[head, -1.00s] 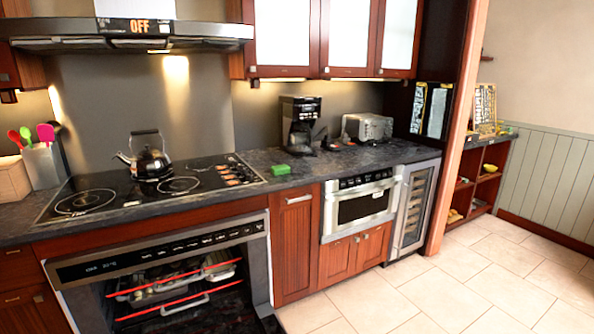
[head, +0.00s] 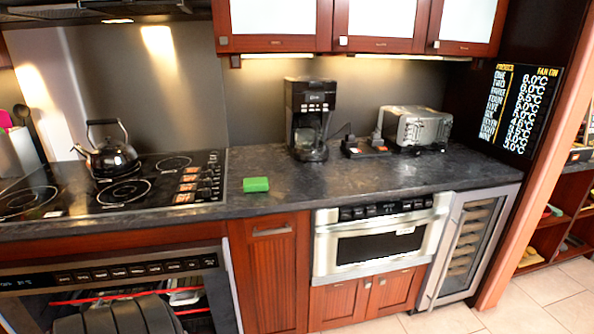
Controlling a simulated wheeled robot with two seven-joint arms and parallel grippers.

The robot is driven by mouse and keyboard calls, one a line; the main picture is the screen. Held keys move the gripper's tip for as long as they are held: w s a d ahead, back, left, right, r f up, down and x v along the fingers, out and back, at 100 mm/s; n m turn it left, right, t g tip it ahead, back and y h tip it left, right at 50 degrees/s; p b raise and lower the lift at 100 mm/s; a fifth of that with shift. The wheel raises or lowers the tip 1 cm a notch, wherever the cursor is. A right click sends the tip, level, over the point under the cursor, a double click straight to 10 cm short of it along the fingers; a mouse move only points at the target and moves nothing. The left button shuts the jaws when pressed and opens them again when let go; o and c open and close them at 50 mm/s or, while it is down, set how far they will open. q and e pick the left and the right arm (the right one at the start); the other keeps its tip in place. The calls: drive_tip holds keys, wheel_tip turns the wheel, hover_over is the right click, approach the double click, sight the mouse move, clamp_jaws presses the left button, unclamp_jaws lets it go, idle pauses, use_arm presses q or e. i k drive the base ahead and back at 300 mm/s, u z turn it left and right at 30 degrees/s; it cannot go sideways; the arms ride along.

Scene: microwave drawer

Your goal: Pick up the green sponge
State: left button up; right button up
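The green sponge (head: 256,184) lies flat on the dark countertop (head: 400,176), just right of the black cooktop (head: 120,186) and near the counter's front edge. Nothing covers it. Neither of my grippers is in the head view.
A kettle (head: 110,155) stands on the cooktop. A coffee maker (head: 309,118) and a toaster (head: 415,127) stand farther back on the counter. The microwave drawer (head: 382,242) is shut below the counter. The counter around the sponge is clear.

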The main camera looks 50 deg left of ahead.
sight(255, 184)
drive_tip(key=i, duration=1.25)
drive_tip(key=u, duration=3.25)
